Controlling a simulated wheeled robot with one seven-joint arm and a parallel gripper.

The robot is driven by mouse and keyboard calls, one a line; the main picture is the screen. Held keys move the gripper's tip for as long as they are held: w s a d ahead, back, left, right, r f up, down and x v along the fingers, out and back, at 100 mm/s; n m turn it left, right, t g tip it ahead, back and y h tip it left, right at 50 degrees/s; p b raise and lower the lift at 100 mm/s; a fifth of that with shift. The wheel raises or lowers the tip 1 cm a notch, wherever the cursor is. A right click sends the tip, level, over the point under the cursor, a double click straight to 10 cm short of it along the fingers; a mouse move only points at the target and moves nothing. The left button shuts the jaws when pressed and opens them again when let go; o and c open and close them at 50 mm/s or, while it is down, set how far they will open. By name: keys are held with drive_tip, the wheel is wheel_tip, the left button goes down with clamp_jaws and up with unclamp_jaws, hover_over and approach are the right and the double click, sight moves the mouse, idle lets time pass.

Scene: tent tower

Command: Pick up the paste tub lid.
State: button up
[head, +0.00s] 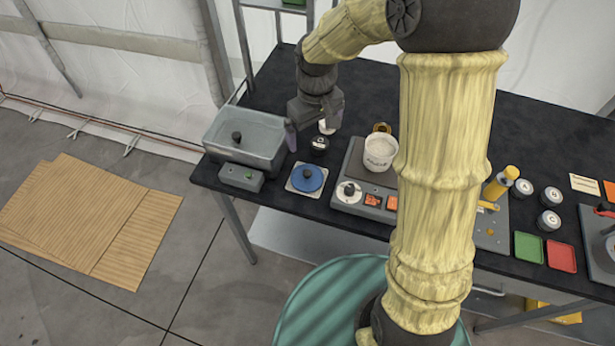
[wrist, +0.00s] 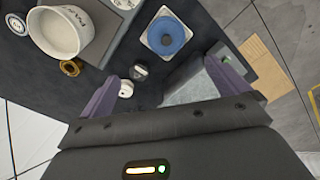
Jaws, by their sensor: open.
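A blue round lid with a knob (head: 307,178) lies on a pale square pad at the table's front left; it also shows in the wrist view (wrist: 166,36). It looks like the paste tub lid, though no label on it is readable. A white lettered tub (head: 379,153) stands open to its right, with pale contents; it shows at the wrist view's upper left (wrist: 58,32). My gripper (head: 312,124) is open and empty, above the table behind the blue lid and apart from it. In the wrist view its fingers (wrist: 165,88) are spread wide.
A grey basin (head: 262,135) with a knob stands left of the blue lid, a small grey box (head: 241,178) before it. A dark-topped jar (head: 319,144) stands behind the lid. A grey unit (head: 343,200) with a white dial is close on its right.

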drive_tip(key=shift+w+a+f+n, duration=0.1)
drive_tip(key=shift+w+a+n, duration=0.15)
drive_tip(key=shift+a, duration=0.25)
drive_tip(key=shift+w+a+f+n, duration=0.15)
drive_tip(key=shift+w+a, duration=0.15)
drive_tip(key=shift+a, duration=0.2)
drive_tip(key=shift+r, duration=0.1)
drive_tip(key=p, duration=0.2)
hover_over(308, 173)
drive_tip(key=f, duration=1.2)
drive_tip(key=shift+w+a+f, duration=0.15)
drive_tip(key=shift+w+a, duration=0.05)
drive_tip(key=shift+w, duration=0.2)
drive_tip(key=shift+s+d+f+p, duration=0.15)
drive_tip(key=shift+f+p, duration=0.4)
drive_tip(key=shift+f, duration=0.75)
drive_tip(key=shift+s+f+p, duration=0.2)
drive_tip(key=shift+f+p, duration=0.3)
drive_tip(key=shift+f, duration=0.8)
